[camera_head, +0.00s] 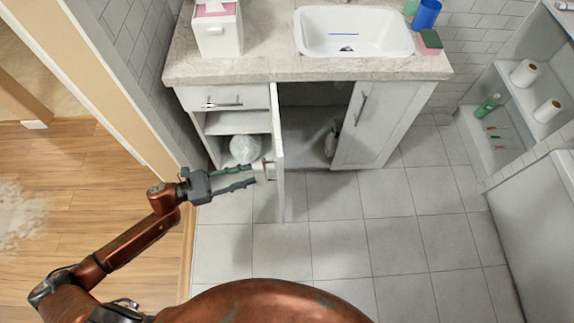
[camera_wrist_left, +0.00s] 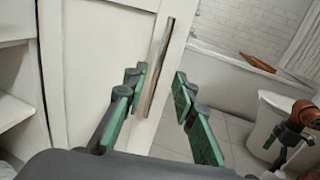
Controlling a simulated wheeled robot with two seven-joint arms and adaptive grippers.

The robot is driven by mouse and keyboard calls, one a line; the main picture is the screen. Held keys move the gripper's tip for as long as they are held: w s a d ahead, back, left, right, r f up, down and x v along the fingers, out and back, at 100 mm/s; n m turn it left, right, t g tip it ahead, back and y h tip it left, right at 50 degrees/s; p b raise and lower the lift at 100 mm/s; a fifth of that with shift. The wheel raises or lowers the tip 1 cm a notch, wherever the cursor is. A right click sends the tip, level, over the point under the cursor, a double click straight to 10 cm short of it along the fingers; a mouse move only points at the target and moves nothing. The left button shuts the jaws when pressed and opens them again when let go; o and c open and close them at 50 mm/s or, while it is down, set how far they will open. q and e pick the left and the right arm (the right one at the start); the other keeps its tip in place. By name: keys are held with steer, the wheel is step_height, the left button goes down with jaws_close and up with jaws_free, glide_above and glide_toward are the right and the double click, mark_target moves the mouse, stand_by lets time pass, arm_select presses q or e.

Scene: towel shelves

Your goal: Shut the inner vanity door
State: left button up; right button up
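The inner vanity door (camera_head: 278,150) stands swung out from the cabinet, seen almost edge-on in the head view. In the left wrist view its white panel (camera_wrist_left: 85,75) fills the left half, with a long metal handle (camera_wrist_left: 157,65) near its free edge. My left gripper (camera_head: 254,175) is open on the left side of this door, close to the handle. In the left wrist view the handle lies between the spread fingers of this gripper (camera_wrist_left: 157,88); I cannot tell whether they touch it. My right gripper (camera_wrist_left: 279,146) shows small at the right of the left wrist view, its opening unclear.
The other vanity door (camera_head: 375,125) hangs right of the open compartment. A drawer (camera_head: 228,97) and open shelves (camera_head: 232,123) are at left. A wall (camera_head: 118,95) stands left of the cabinet. The tiled floor (camera_head: 345,230) in front is clear.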

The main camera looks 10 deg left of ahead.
mark_target(265, 170)
arm_select(q)
steer(key=shift+b+x, duration=0.85)
steer(key=shift+x, duration=2.5)
steer(key=shift+a, duration=0.1)
arm_select(e)
step_height(265, 170, up, 6)
steer(key=shift+w+a+r, duration=0.2)
steer(key=shift+w+a, duration=0.05)
steer(key=shift+a, duration=0.15)
arm_select(q)
jaws_close()
